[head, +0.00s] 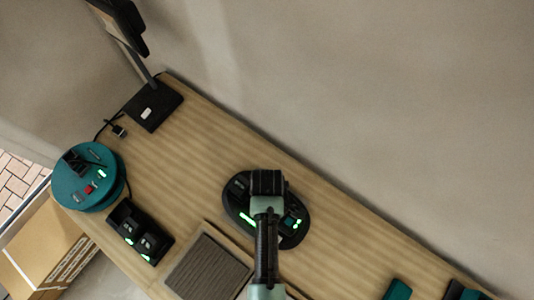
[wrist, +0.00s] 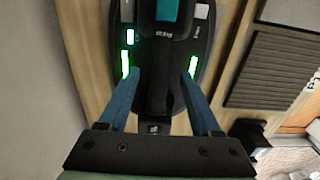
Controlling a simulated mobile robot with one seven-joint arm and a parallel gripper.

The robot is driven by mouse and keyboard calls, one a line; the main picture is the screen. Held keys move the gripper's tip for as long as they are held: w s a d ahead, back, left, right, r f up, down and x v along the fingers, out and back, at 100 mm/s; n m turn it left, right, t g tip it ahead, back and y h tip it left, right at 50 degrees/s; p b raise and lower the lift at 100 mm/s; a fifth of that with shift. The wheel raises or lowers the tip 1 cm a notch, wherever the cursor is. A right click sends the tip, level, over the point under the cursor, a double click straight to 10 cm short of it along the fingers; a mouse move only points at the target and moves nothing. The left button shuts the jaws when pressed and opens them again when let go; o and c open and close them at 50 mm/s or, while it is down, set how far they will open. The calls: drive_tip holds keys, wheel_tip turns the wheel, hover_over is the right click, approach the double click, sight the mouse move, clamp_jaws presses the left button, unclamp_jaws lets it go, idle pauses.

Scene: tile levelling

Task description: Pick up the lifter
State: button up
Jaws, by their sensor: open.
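The lifter is a black oval device (head: 236,203) with green lights on the wooden bench, below my arm in the head view. In the wrist view its black body (wrist: 198,45) fills the upper middle, with a teal patch, a small display and two green light bars. A raised black handle (wrist: 160,85) runs along its middle. My gripper (wrist: 158,75) is open, its two blue fingers one on each side of the handle, with visible gaps. I cannot tell how far down the fingers reach. In the head view my arm hides the lifter's middle and the fingertips.
A ribbed grey panel (head: 208,268) lies close to the lifter's lower left. A black charger-like unit (head: 139,232), a teal round device (head: 88,177) and a black stand base (head: 153,107) are at left. A teal item (head: 397,290) sits lower right. Bench behind the lifter is clear up to the wall.

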drive_tip(key=shift+f, duration=0.9)
drive_tip(key=shift+f, duration=0.25)
clamp_jaws()
drive_tip(key=shift+w+r, duration=0.15)
drive_tip(key=shift+w, duration=0.05)
